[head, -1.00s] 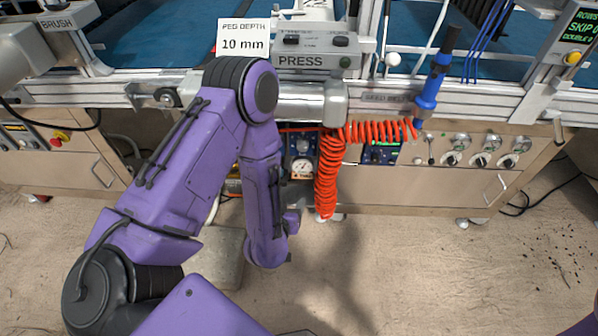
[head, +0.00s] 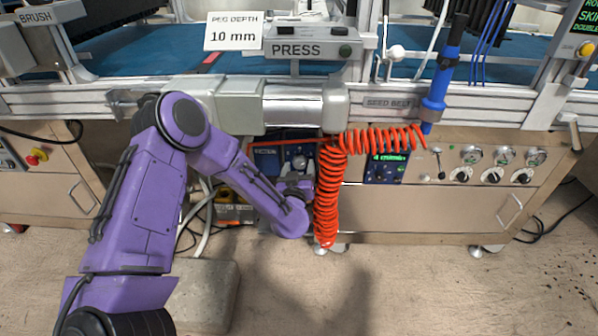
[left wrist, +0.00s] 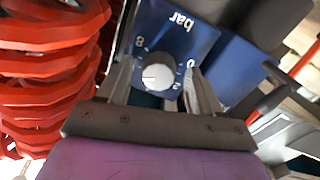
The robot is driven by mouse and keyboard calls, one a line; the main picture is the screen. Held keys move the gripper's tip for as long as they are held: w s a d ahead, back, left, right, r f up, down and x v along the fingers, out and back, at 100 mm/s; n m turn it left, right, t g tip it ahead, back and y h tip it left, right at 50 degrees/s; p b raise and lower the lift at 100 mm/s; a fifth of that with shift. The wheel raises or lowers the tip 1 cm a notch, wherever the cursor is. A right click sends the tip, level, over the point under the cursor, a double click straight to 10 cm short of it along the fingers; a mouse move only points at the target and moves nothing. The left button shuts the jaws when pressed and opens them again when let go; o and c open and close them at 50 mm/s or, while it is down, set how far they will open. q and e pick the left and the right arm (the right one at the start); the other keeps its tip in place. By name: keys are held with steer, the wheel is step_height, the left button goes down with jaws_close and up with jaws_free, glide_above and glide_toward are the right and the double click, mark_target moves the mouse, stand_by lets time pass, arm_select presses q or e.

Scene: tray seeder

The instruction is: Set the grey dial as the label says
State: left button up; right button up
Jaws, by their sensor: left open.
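A round pale grey dial (left wrist: 158,76) sits on a blue panel (left wrist: 178,28) marked "bar" with numbers around it, seen upside down in the left wrist view. In the head view the dial (head: 299,162) shows just above my left gripper (head: 298,180), which is small and partly hidden by its wrist. In the left wrist view the open fingers of my left gripper (left wrist: 160,70) stand on either side of the dial; I cannot tell whether they touch it. A white label (head: 233,32) reads "PEG DEPTH 10 mm". My right gripper is out of view.
A red coiled hose (head: 328,195) hangs close to the right of my left gripper in the head view; it also shows in the left wrist view (left wrist: 45,75). Several black knobs (head: 491,176) and a small blue display (head: 386,168) are farther right. The grey PRESS housing (head: 302,70) is above.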

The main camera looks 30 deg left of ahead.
arm_select(q)
steer(key=c, duration=1.1)
steer(key=shift+o, duration=0.2)
steer(key=shift+n, duration=0.4)
steer(key=n, duration=0.5)
steer(key=shift+w+d, duration=0.1)
steer(key=n, duration=0.6)
steer(key=shift+d+y, duration=0.1)
steer(key=shift+y, duration=0.2)
steer(key=shift+n, duration=0.3)
steer(key=o, duration=1.1)
steer(key=shift+c, duration=0.2)
